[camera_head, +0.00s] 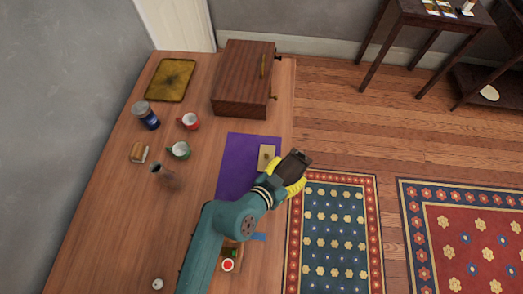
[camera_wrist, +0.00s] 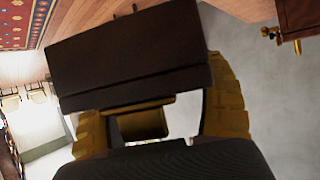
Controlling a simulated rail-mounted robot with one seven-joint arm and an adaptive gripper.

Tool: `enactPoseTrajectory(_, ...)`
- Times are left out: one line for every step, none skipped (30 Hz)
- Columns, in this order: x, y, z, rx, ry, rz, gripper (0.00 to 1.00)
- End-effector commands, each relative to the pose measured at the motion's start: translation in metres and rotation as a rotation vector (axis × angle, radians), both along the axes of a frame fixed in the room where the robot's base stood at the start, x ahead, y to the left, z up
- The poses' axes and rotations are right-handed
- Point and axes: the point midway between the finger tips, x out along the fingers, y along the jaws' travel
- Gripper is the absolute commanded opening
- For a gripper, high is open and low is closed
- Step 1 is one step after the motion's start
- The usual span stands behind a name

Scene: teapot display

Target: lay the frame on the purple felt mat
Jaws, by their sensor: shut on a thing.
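The purple felt mat (camera_head: 233,160) lies flat near the right edge of the wooden table. My gripper (camera_head: 288,174), with yellow fingers, is shut on a dark brown frame (camera_head: 295,162). The frame is held beside the mat's right side, over or just past the table edge; its height is hard to tell. In the wrist view the frame (camera_wrist: 130,55) shows as a dark slab across the yellow fingers. A small tan plate-like thing (camera_head: 267,153) appears on the mat's right part, close to the gripper. My arm hides the mat's lower right corner.
A wooden chest (camera_head: 240,80) with knobs stands behind the mat. A green cup (camera_head: 180,150), a red cup (camera_head: 189,120), a blue jar (camera_head: 147,117), a grey vase (camera_head: 164,174) and a yellow tray (camera_head: 170,80) stand to the left. A red-topped thing (camera_head: 228,265) is near my arm.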

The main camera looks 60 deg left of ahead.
Motion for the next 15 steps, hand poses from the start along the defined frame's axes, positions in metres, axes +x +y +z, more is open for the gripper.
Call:
enactPoseTrajectory(-0.015,0.031,0.006,0.005,-0.005,0.102,0.33)
enactPoseTrajectory(-0.025,0.048,0.009,0.005,-0.004,0.161,0.33)
enactPoseTrajectory(-0.038,0.067,0.012,0.007,-0.004,0.234,0.33)
enactPoseTrajectory(-0.047,0.081,0.014,0.006,-0.003,0.284,0.33)
enactPoseTrajectory(-0.057,0.093,0.016,0.006,-0.003,0.331,0.33)
enactPoseTrajectory(-0.068,0.106,0.019,0.006,-0.003,0.386,0.33)
enactPoseTrajectory(-0.075,0.115,0.021,0.005,-0.004,0.422,0.33)
enactPoseTrajectory(-0.082,0.122,0.022,0.005,-0.004,0.451,0.33)
enactPoseTrajectory(-0.089,0.13,0.024,0.004,-0.003,0.485,0.33)
enactPoseTrajectory(-0.094,0.134,0.025,0.003,-0.003,0.504,0.33)
enactPoseTrajectory(-0.097,0.137,0.025,0.003,-0.002,0.519,0.33)
enactPoseTrajectory(-0.1,0.14,0.024,0.002,-0.001,0.532,0.33)
enactPoseTrajectory(-0.102,0.141,0.022,0.001,-0.002,0.538,0.33)
enactPoseTrajectory(-0.102,0.142,0.018,-0.001,-0.001,0.542,0.33)
enactPoseTrajectory(-0.103,0.142,0.011,-0.001,-0.001,0.543,0.33)
